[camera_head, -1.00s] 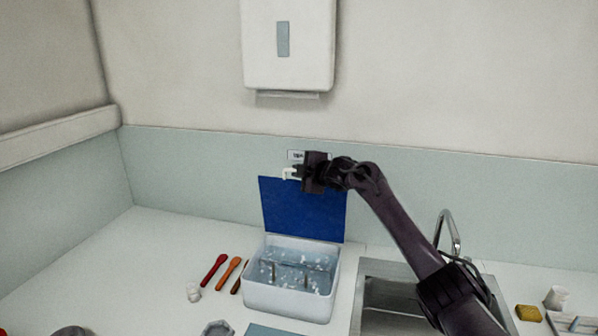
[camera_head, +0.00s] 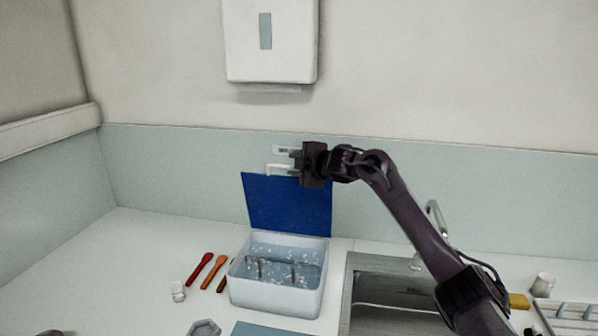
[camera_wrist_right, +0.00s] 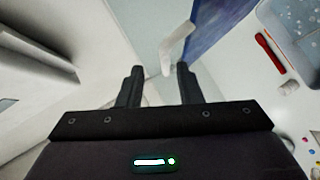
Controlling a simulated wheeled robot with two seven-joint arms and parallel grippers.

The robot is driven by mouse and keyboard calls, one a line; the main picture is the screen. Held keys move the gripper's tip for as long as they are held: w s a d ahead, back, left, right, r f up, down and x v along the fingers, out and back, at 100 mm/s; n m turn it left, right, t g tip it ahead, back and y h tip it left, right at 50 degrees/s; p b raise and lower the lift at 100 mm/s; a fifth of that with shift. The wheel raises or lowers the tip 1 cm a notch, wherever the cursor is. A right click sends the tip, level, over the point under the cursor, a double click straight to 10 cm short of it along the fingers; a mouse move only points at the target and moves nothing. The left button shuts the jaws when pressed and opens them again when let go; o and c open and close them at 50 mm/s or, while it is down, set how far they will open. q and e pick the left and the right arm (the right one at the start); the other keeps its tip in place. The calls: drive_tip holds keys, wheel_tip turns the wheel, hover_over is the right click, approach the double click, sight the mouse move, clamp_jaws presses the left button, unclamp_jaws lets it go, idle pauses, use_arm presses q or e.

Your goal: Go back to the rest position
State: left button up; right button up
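My right gripper (camera_head: 296,164) is at the back wall, just above the raised blue lid (camera_head: 287,206) of a white box. It is open. In the right wrist view its two fingers (camera_wrist_right: 159,72) stand apart with nothing gripped. A white bent piece (camera_wrist_right: 178,45) shows just beyond the fingertips, beside the blue lid; in the head view it sits at the lid's top edge. I cannot tell whether it touches a finger. The box (camera_head: 272,294) stands open on the counter with clear liquid, white bits and metal handles inside. My left gripper is out of view.
A sink (camera_head: 398,290) with a tap (camera_head: 433,215) lies right of the box, beneath my right arm. Red (camera_head: 200,268) and orange (camera_head: 214,272) tools and a small white item (camera_head: 178,291) lie left of the box. A wall dispenser (camera_head: 270,40) hangs above. The counter's left is mostly clear.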

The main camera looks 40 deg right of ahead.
drive_tip(key=shift+v, duration=0.95)
drive_tip(key=shift+a, duration=0.1)
